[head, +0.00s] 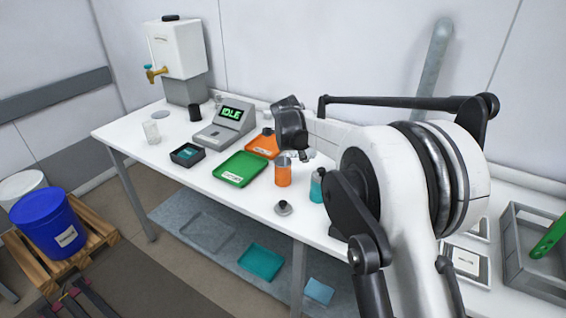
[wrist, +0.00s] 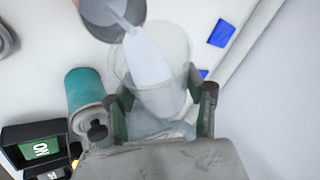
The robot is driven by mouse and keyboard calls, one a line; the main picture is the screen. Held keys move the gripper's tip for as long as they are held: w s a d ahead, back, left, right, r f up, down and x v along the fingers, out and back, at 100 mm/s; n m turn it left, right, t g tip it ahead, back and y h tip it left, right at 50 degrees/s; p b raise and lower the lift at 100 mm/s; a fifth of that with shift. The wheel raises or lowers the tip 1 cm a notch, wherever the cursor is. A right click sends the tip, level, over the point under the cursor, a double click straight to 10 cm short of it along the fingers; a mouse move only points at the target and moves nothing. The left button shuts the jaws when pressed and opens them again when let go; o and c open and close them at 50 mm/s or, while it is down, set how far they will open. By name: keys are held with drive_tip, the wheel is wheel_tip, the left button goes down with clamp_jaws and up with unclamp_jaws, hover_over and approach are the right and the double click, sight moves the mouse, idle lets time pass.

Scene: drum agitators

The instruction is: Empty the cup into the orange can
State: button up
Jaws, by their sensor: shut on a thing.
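My gripper (wrist: 160,90) is shut on a clear cup (wrist: 180,45), one finger on each side of it. The cup is tilted, its mouth toward the top of the wrist view. A pale, whitish stream runs from the cup into an open can with a grey inside (wrist: 98,12), cut off by the frame edge. In the head view the orange can (head: 283,174) stands upright on the white table, just below my wrist. My fingers are largely hidden there. How much is left in the cup is hard to tell.
A teal can (head: 317,188) stands close to the orange can and also shows in the wrist view (wrist: 86,90). A small grey lid (head: 283,208) lies in front. A green tray (head: 240,169), an orange tray (head: 263,145) and an IDLE display unit (head: 228,122) stand left.

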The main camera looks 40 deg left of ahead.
drive_tip(key=shift+s+a+r+n+t+h+b, duration=0.2)
drive_tip(key=shift+r+n+t+h+b, duration=0.1)
drive_tip(key=shift+r+t+h+b, duration=0.45)
idle(1.4)
drive_tip(key=shift+w+d+f+g+y+p, duration=0.2)
drive_tip(key=shift+f+g+y+p, duration=0.15)
drive_tip(key=shift+y+p, duration=0.25)
drive_tip(key=shift+w+d+f+m+g+y+p, duration=0.2)
drive_tip(key=shift+f+g+y+p, duration=0.1)
drive_tip(key=shift+f+g, duration=0.1)
drive_tip(key=shift+w+d+f+m+g+y+p, duration=0.1)
drive_tip(key=shift+f+m+g+y+p, duration=0.1)
drive_tip(key=shift+f+g+y+p, duration=0.15)
drive_tip(key=shift+f, duration=0.1)
